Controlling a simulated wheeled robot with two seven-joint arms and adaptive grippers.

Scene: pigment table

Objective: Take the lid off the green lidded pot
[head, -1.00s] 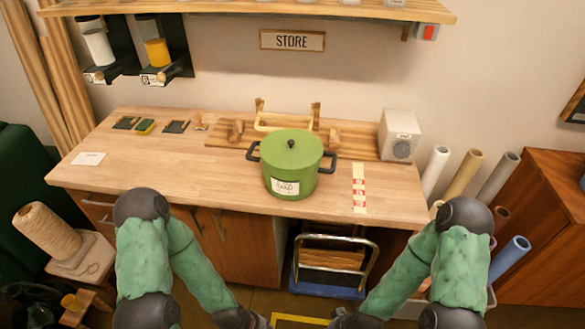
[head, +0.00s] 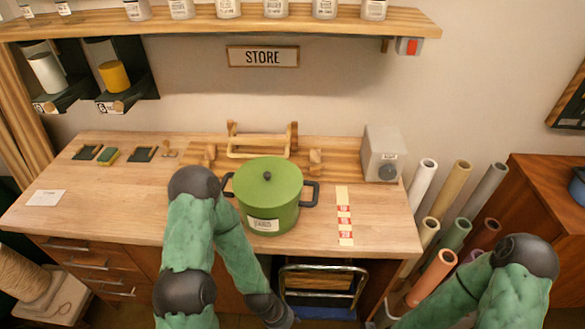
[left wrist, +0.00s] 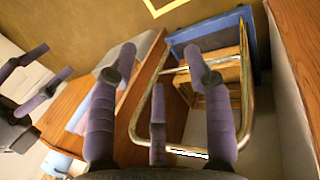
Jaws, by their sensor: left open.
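The green lidded pot (head: 285,215) stands upright on the wooden workbench in the head view. A dark handle sticks out on each side, and a white label faces front. My left gripper (left wrist: 158,65) is open and empty in the left wrist view, low in front of the bench and below the pot. The pot is not in that view. My right gripper (left wrist: 50,63) appears at that view's left edge with its fingers apart; in the head view it is hidden.
A wooden rack (head: 262,143) stands behind the pot and a grey box (head: 383,153) to its right. A red-marked strip (head: 344,215) lies right of the pot. Paper rolls (head: 440,265) stand beyond the bench's right end. The bench left of the pot is mostly clear.

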